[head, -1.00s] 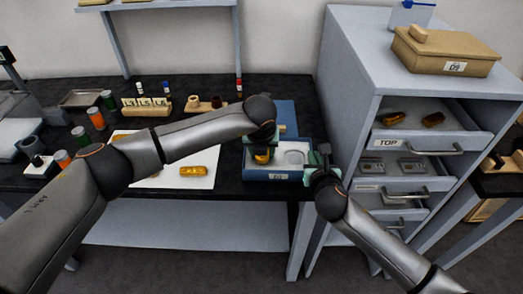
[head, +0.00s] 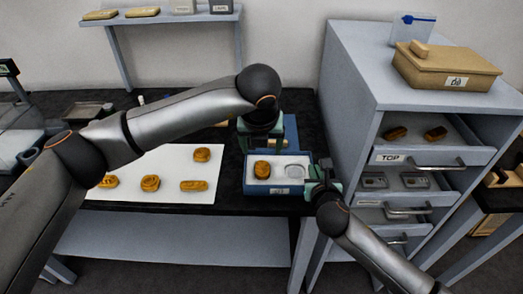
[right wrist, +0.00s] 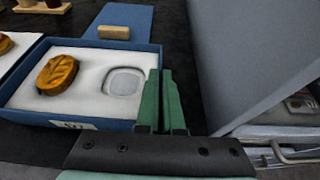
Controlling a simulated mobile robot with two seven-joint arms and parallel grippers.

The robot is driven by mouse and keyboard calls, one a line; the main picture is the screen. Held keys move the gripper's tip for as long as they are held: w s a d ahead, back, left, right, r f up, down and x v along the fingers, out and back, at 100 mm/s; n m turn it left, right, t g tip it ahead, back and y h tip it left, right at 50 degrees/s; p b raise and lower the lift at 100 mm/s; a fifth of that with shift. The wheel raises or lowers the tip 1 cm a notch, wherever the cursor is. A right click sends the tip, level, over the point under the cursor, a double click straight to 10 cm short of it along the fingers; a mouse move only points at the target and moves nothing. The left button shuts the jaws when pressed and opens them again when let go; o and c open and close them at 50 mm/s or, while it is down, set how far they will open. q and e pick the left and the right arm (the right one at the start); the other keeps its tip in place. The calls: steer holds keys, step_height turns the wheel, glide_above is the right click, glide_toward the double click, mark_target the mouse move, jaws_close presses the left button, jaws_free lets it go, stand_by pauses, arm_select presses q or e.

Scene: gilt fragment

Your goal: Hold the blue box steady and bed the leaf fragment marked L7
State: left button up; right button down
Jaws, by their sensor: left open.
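The blue box (head: 249,187) stands at the table's front right, with a pale insert inside. An amber leaf-patterned fragment (head: 262,169) lies in its left part; the right recess (head: 290,171) is empty. The right wrist view shows the fragment (right wrist: 57,73) and the empty recess (right wrist: 123,81). I cannot read an L7 mark. My left gripper (head: 262,143) is open and empty, above the box's back edge and apart from the fragment. My right gripper (head: 318,176) is at the box's right wall; its green fingers (right wrist: 164,100) look closed on that wall.
A white sheet (head: 170,165) left of the box carries several amber fragments (head: 193,185). A grey drawer cabinet (head: 345,120) stands close on the right, its drawers partly open. A tan lidded box (head: 440,68) sits on top. A small wooden block (right wrist: 114,32) lies behind the blue box.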

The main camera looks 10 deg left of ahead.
stand_by(0.4)
steer(key=c, duration=1)
jaws_free()
steer(key=v, duration=1.2)
steer(key=shift+s, duration=0.1)
